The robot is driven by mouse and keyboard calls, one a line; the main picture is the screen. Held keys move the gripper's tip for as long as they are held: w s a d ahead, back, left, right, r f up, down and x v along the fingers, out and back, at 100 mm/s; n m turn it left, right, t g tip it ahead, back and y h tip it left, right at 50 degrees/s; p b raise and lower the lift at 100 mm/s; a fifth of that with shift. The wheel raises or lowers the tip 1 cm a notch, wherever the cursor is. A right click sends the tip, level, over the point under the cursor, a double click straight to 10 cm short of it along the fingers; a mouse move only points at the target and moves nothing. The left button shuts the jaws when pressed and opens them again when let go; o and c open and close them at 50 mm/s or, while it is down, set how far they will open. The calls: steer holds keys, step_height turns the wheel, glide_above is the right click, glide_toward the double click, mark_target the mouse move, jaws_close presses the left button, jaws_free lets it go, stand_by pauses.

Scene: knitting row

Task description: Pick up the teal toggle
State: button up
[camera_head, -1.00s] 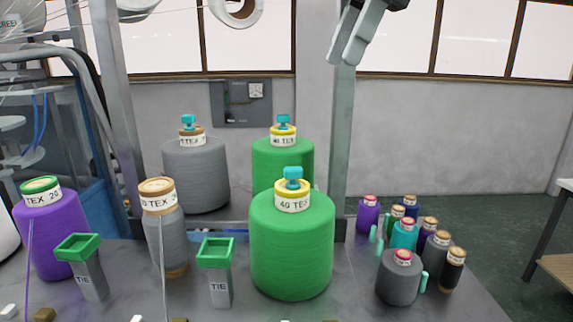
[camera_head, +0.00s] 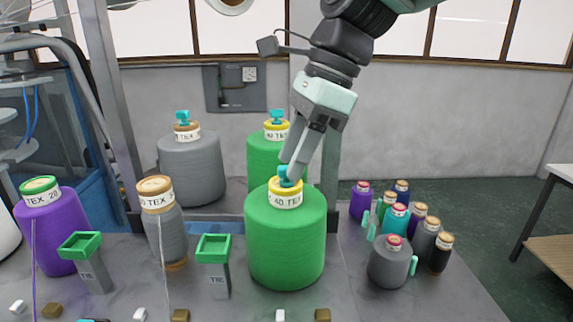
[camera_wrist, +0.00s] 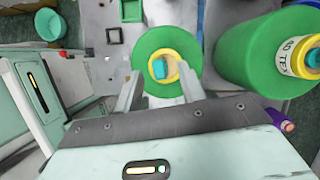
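A teal toggle (camera_head: 287,178) stands on the yellow top of the front green cone (camera_head: 286,240), which is labelled 40 TEX. My gripper (camera_head: 294,166) reaches down from the upper right, its fingers at this toggle and partly hiding it. In the wrist view my gripper (camera_wrist: 160,78) is open, with one finger on each side of the teal toggle (camera_wrist: 160,69) and a gap to it. I cannot tell whether the fingertips are level with it. Similar teal toggles stand on the grey cone (camera_head: 183,117) and the rear green cone (camera_head: 277,116).
A grey-brown cone (camera_head: 165,225) and a purple cone (camera_head: 50,230) stand left, with two green-topped TIE holders (camera_head: 214,265) (camera_head: 90,265). Several small spools (camera_head: 390,262) crowd the right of the grey bench. The rear green cone stands close behind.

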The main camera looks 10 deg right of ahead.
steer(key=shift+x, duration=0.8)
jaws_close()
steer(key=shift+r, duration=0.1)
step_height(320, 180, up, 10)
steer(key=b, duration=0.1)
steer(key=shift+b, duration=0.35)
stand_by(0.5)
